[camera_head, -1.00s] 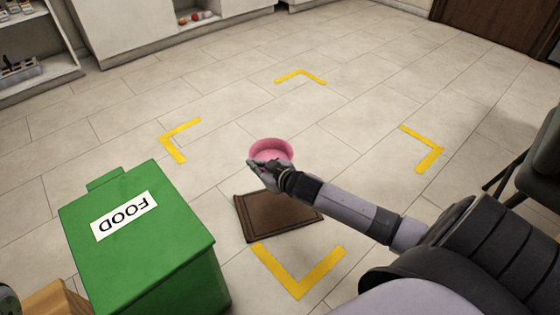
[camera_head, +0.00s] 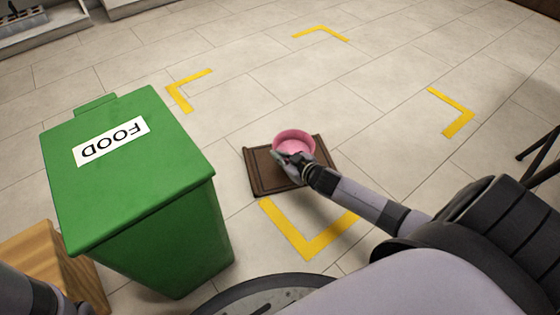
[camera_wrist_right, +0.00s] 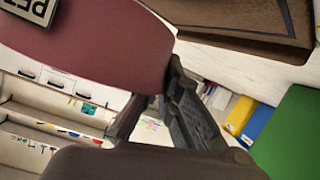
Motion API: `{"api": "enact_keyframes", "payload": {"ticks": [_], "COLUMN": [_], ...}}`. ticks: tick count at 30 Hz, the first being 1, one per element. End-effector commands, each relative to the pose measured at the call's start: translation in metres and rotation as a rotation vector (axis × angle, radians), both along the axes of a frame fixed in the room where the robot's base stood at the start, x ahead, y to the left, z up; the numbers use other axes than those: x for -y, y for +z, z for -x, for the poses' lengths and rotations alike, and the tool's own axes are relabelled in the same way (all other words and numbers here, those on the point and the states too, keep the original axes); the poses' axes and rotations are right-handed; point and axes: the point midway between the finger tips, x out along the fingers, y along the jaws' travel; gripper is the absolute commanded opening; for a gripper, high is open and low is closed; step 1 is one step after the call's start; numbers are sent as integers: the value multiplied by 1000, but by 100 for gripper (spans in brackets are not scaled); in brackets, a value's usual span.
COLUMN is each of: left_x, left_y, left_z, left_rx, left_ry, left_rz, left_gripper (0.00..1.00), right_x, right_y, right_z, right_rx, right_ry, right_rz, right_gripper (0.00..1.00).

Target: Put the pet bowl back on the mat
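The pink pet bowl (camera_head: 294,142) overlaps the far right part of the brown mat (camera_head: 262,178) in the head view. My right gripper (camera_head: 291,160) is shut on the near rim of the bowl. In the right wrist view, the bowl's wall (camera_wrist_right: 95,45) with a lettered label fills the upper left, beside the fingers (camera_wrist_right: 168,95). Whether the bowl touches the mat is unclear. My left gripper is out of view; only part of that arm shows at lower left.
A green bin (camera_head: 125,165) marked FOOD stands left of the mat. A wooden piece (camera_head: 55,262) is at the lower left. Yellow corner marks (camera_head: 308,245) lie on the tiles. Dark chair legs (camera_head: 540,155) are at the right edge. The floor beyond the mat is clear.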

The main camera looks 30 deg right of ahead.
Motion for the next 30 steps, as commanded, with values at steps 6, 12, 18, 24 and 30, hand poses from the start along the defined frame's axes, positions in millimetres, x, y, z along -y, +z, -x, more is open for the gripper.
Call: {"api": "enact_keyframes", "payload": {"ticks": [6,12,18,24,30], "left_x": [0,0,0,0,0], "left_y": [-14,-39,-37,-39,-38], "left_z": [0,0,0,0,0], "left_rx": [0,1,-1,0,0], "left_ry": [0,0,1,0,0], "left_rz": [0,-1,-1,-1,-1], "left_gripper": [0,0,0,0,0], "right_x": [0,0,0,0,0], "right_y": [-16,-46,-45,-49,-49], "right_z": [-1,-1,-1,-1,0], "right_rx": [2,3,3,2,0], "right_ry": [1,1,1,0,0], "right_rz": [1,-1,-1,0,0], "right_gripper": [0,0,0,0,16]}}
